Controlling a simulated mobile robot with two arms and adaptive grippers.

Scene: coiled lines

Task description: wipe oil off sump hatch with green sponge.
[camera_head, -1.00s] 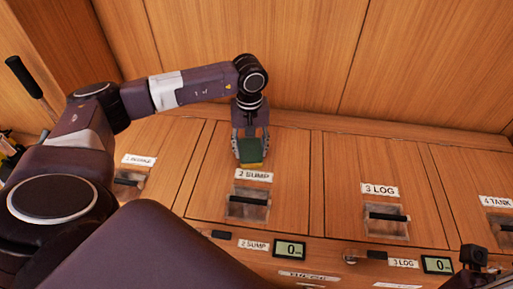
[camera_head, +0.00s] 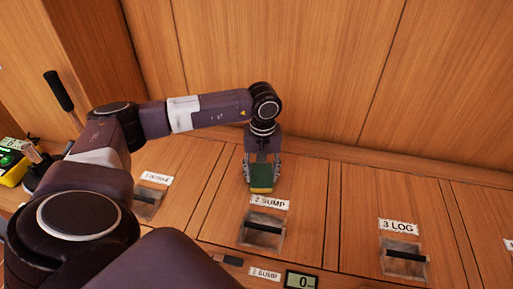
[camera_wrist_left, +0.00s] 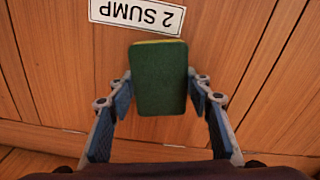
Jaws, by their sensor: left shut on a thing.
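The sump hatch (camera_head: 218,216) is a wooden lid with a white "2 SUMP" label (camera_head: 269,202) and a recessed dark handle (camera_head: 262,230). My left gripper (camera_head: 263,172) is above the hatch behind the label, shut on the green sponge (camera_head: 262,178), which has a yellow side. In the left wrist view the sponge (camera_wrist_left: 160,80) sits between the two fingers, close to the label (camera_wrist_left: 137,14). I cannot tell whether it touches the wood. I see no clear oil on the visible hatch; the area under the sponge is hidden. My right gripper is not in view.
The "3 LOG" hatch (camera_head: 378,215) is to the right, with a recessed handle (camera_head: 405,258). Another hatch handle (camera_head: 148,196) is at left. A digital display (camera_head: 302,281) is at the front edge. A yellow device (camera_head: 12,165) and a black-handled lever (camera_head: 59,91) stand at far left. A wooden wall rises behind.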

